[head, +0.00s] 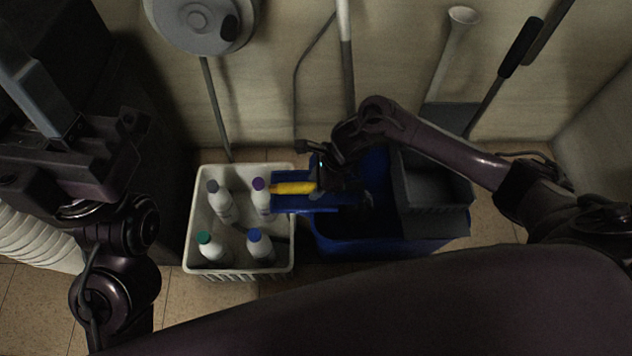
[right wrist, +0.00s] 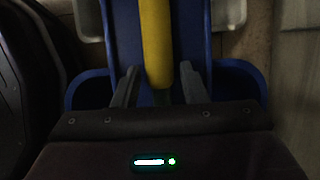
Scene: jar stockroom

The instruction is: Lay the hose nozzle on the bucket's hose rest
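The yellow hose nozzle (head: 293,188) lies along the blue hose rest (head: 302,207), which juts left from the blue bucket (head: 380,246). My right gripper (head: 318,184) is at the nozzle's right end. In the right wrist view, its two fingers (right wrist: 158,78) stand on either side of the yellow nozzle (right wrist: 156,40), with a narrow dark gap showing on each side. The blue rest (right wrist: 125,35) shows beneath the nozzle. My left arm is at the left of the head view, away from the bucket; its fingertips cannot be made out.
A white crate (head: 189,235) with several capped bottles stands left of the bucket, close to the rest. A grey wringer (head: 432,190) sits on the bucket's right. Long-handled tools lean on the back wall, and a grey round lid or reel (head: 197,18) hangs there.

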